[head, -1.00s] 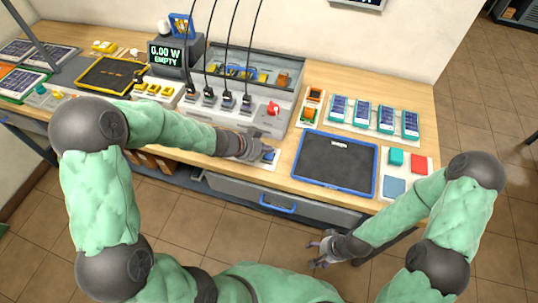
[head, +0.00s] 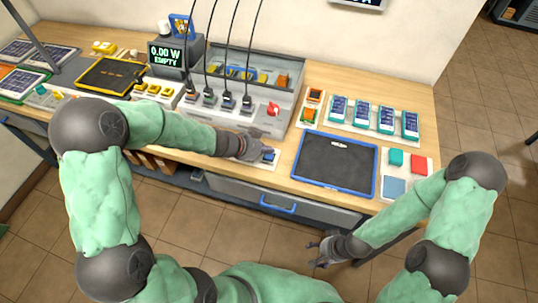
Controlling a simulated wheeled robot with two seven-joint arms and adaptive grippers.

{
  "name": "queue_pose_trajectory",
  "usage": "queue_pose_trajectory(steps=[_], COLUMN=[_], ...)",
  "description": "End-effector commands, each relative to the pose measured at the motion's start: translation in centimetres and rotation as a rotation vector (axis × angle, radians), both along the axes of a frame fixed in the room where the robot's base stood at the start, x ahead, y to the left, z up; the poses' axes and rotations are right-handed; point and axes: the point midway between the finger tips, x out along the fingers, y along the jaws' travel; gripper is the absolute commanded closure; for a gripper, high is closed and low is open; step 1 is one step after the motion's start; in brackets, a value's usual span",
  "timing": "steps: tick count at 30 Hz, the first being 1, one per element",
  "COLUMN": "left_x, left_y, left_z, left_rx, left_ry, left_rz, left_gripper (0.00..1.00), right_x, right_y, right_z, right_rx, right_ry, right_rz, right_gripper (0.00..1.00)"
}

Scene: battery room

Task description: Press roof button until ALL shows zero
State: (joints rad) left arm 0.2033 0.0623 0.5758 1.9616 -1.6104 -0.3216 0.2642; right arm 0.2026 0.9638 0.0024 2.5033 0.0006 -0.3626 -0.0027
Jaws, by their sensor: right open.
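A dark display box (head: 166,56) at the back of the bench reads "0.00 W" and "EMPTY" in the head view. My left gripper (head: 254,151) is low over the bench's front edge, right beside a small blue button-like part (head: 269,155) on a pale plate. The gripper partly hides this part, and I cannot tell whether they touch. The gap between its fingers is not clear. My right gripper (head: 321,250) is open and empty, in front of the bench above the floor. I cannot make out any label reading "roof" or "ALL".
A grey console (head: 245,115) with several black cables and a red knob (head: 273,108) stands behind my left gripper. A blue-rimmed dark tray (head: 335,162) lies to the right, with several teal-edged packs behind it. A wall screen (head: 357,3) is cut off at the top.

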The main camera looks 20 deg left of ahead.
Motion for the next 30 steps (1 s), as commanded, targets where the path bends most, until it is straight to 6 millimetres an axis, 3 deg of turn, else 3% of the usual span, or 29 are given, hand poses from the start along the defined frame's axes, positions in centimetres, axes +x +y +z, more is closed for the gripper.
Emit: queue_pose_trajectory(steps=[30], left_x=[0.0], left_y=[0.0], left_z=[-1.2], left_rx=[0.001], left_ry=[0.0], left_rz=[-0.001], left_gripper=[1.0], right_x=[0.0], right_y=[0.0], right_z=[-0.5], right_rx=[0.0], right_ry=[0.0], right_rz=[0.0], right_gripper=[0.31])
